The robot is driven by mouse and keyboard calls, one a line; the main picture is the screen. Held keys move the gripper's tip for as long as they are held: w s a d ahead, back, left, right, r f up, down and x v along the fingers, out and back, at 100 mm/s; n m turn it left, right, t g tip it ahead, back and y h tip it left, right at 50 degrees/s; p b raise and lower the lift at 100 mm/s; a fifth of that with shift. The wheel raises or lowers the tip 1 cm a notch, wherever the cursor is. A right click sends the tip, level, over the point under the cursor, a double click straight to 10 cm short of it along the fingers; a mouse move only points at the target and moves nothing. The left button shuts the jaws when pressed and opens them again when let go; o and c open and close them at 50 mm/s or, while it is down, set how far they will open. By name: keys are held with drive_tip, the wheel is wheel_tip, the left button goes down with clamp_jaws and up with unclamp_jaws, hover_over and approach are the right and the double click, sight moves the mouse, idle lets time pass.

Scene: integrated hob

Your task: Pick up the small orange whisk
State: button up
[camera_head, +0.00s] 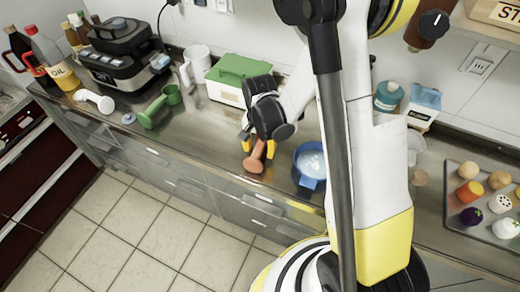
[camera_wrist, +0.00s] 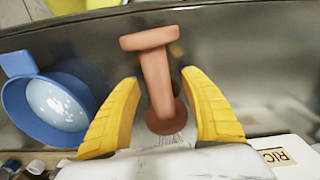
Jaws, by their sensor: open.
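The small orange whisk (camera_head: 254,160) is on the metal counter near its front edge, just below my gripper (camera_head: 257,146). In the wrist view the whisk (camera_wrist: 156,72) has an orange handle with a wide crosspiece at the far end and a round collar at the near end. Thin dark strands show below the collar. My gripper (camera_wrist: 160,78) is open, with one yellow finger on each side of the handle. Gaps show between the fingers and the handle. Part of the whisk is hidden behind the gripper in the head view.
A blue pan (camera_head: 311,182) with pale contents stands close to the right of the whisk. A white box with a green lid (camera_head: 238,68) is behind my gripper. A green cup-like item (camera_head: 154,113) lies to the left. A tray of produce (camera_head: 453,221) is far right.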

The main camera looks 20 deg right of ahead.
clamp_jaws()
drive_tip(key=shift+r, duration=0.1)
